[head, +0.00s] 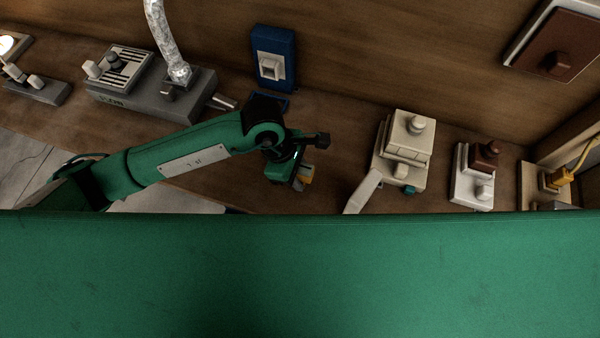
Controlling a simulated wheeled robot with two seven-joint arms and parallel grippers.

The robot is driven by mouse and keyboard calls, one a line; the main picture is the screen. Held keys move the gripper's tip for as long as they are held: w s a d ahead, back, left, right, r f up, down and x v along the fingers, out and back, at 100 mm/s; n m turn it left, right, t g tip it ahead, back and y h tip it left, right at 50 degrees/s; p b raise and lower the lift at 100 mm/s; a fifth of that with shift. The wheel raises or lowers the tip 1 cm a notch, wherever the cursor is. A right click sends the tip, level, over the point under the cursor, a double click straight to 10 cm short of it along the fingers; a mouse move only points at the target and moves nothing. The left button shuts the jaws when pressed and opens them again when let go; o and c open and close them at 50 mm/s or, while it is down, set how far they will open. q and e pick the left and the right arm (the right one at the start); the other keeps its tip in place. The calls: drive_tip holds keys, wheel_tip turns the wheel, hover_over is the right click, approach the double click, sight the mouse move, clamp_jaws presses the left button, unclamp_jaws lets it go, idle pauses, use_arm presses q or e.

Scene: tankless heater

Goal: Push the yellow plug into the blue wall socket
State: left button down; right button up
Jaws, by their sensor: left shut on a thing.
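The blue wall socket (288,46) is a blue plate with a pale, square-edged outlet in its middle, mounted at the back against the wooden wall. My left gripper (294,168) is in front of and below it, over the wooden counter, pointing down and apart from the socket. It is shut on the small yellow plug (307,174), of which only a yellow-orange part beside greyish parts shows. The fingers and arm hide the rest of the plug. My right gripper is not in view.
A grey box with a silver hose (168,40) stands left of the socket. A cream device (408,135) with a pale lever and a white-and-brown device (473,180) stand right. My green body covers the bottom.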

sight(305, 169)
use_arm(q)
drive_tip(key=shift+r+p, duration=0.6)
drive_tip(key=shift+r, duration=0.8)
drive_tip(key=shift+r+p, duration=1.1)
drive_tip(key=shift+r, duration=1.4)
drive_tip(key=shift+w+a+m, duration=0.3)
drive_tip(key=shift+a, duration=0.25)
drive_tip(key=w+a+r+m+g+y, duration=0.1)
drive_tip(key=w+a+r+m+y, duration=0.1)
drive_tip(key=a+m, duration=0.5)
drive_tip(key=w+a+r+m+g+y, duration=0.1)
drive_tip(key=w+a+r+m, duration=0.3)
drive_tip(key=a, duration=0.9)
drive_tip(key=w+m, duration=0.1)
drive_tip(key=m, duration=0.1)
drive_tip(key=shift+m+g+y, duration=0.4)
drive_tip(key=shift+s, duration=0.15)
